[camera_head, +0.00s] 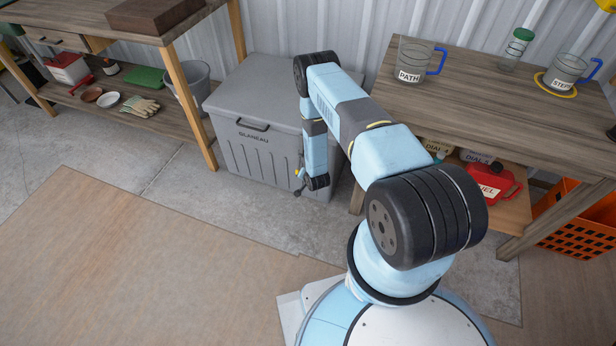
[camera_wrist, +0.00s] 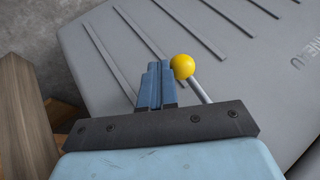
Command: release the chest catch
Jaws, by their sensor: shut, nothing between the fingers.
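The grey chest (camera_head: 235,150) stands against the wall with its lid (camera_head: 255,85) down. A dark handle (camera_head: 252,125) is on its front above the lettering. In the wrist view its ribbed front (camera_wrist: 110,75) fills the background. A yellow ball knob (camera_wrist: 183,66) on a grey rod (camera_wrist: 199,91) shows there, beside the fingertips; the rod's lower end is hidden behind my gripper's dark plate. My gripper (camera_wrist: 155,74) is shut and empty, just left of the knob; I cannot tell whether they touch. In the head view my arm hides part of the chest's right side.
A workbench (camera_head: 480,80) with labelled jugs stands right of the chest, close to my arm. A red can (camera_head: 490,188) sits on its lower shelf, with an orange crate (camera_head: 572,225) beyond. A second bench (camera_head: 190,90) stands left. The floor (camera_head: 150,270) in front is clear.

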